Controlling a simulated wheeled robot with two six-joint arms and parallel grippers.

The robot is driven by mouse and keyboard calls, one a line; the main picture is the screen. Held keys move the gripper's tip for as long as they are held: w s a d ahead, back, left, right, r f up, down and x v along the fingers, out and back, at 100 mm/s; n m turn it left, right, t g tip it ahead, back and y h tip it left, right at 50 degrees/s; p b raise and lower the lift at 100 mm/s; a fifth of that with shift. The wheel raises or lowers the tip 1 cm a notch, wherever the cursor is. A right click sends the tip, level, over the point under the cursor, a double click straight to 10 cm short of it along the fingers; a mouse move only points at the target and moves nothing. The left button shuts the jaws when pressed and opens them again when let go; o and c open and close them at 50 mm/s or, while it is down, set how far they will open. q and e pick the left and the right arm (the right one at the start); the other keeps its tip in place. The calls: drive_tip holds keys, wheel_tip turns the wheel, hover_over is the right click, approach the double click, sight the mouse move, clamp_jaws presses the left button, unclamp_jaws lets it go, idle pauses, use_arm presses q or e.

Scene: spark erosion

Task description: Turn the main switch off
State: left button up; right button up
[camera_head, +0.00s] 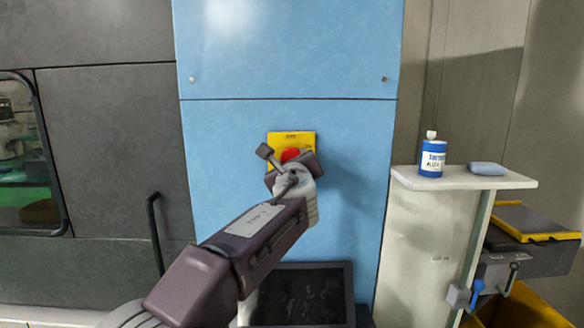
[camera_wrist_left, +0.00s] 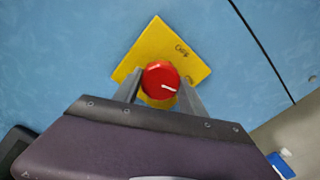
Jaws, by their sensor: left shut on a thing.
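The main switch is a round red knob (camera_head: 290,155) on a square yellow plate (camera_head: 303,138), fixed to a blue cabinet panel. In the left wrist view the red knob (camera_wrist_left: 161,79) sits between the two fingers of my left gripper (camera_wrist_left: 158,85), with a white mark on its face pointing right and slightly down. The yellow plate (camera_wrist_left: 150,48) looks tilted in that view, with small dark lettering. My left gripper (camera_head: 290,158) is shut on the knob. In the head view the gripper and wrist hide the lower part of the plate. My right gripper is not in view.
A white shelf (camera_head: 465,180) at the right holds a blue bottle (camera_head: 432,157) and a blue-grey block (camera_head: 487,169). Below it are blue and black handles. A dark cabinet with a black handle (camera_head: 155,235) and window stands left. A dark screen (camera_head: 302,295) is below.

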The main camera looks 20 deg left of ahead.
use_arm(q)
drive_tip(key=n+b, duration=0.2)
drive_tip(key=n, duration=0.1)
drive_tip(key=shift+f+n, duration=0.1)
drive_tip(key=shift+n, duration=0.3)
drive_tip(key=n+b, duration=0.1)
drive_tip(key=n, duration=0.2)
drive_tip(key=shift+n+b, duration=0.3)
drive_tip(key=shift+b, duration=0.05)
drive_tip(key=n+b, duration=0.1)
drive_tip(key=n, duration=0.2)
drive_tip(key=shift+n, duration=0.3)
drive_tip(key=shift+n+b, duration=0.65)
drive_tip(key=shift+n, duration=0.85)
drive_tip(key=shift+d+r, duration=0.1)
drive_tip(key=shift+r, duration=0.1)
drive_tip(key=o, duration=1.4)
drive_tip(key=shift+c, duration=0.2)
